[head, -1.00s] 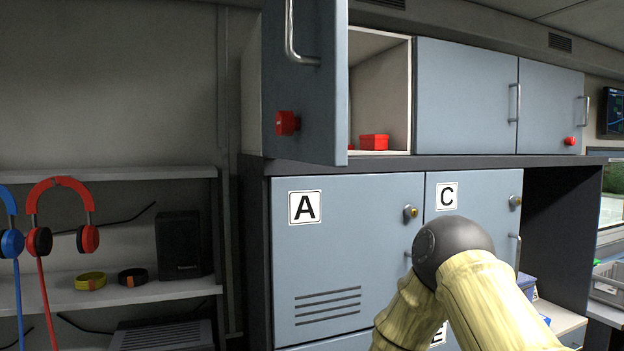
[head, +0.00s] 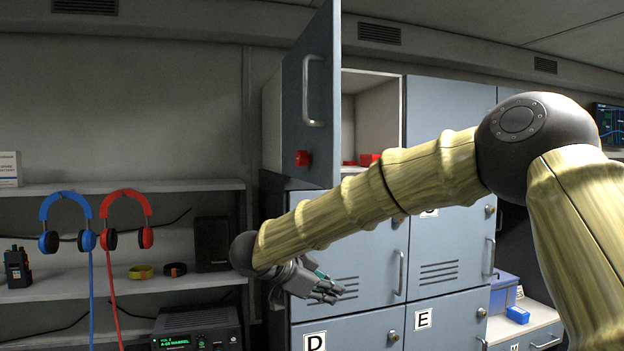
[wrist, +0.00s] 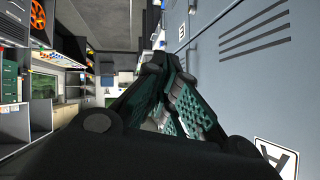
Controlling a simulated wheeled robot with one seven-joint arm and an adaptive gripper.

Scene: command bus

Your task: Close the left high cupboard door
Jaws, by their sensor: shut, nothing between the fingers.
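The left high cupboard door (head: 311,95) stands wide open in the head view, swung out toward me. It has a metal bar handle (head: 312,90) and a red knob (head: 303,158) low on its face. The open cupboard (head: 378,115) behind it is pale inside, with a red box at its bottom edge. My gripper (head: 328,290) is below the open door, in front of the lower locker doors, and touches neither the door nor its handle. In the wrist view my gripper's fingers (wrist: 185,105) are together and empty.
My arm crosses in front of the lower lockers and hides part of them. A neighbouring high door (head: 450,105) is shut. On the left, shelves (head: 120,285) hold blue headphones (head: 68,215), red headphones (head: 127,212) and a radio. A blue box (head: 503,290) sits at lower right.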

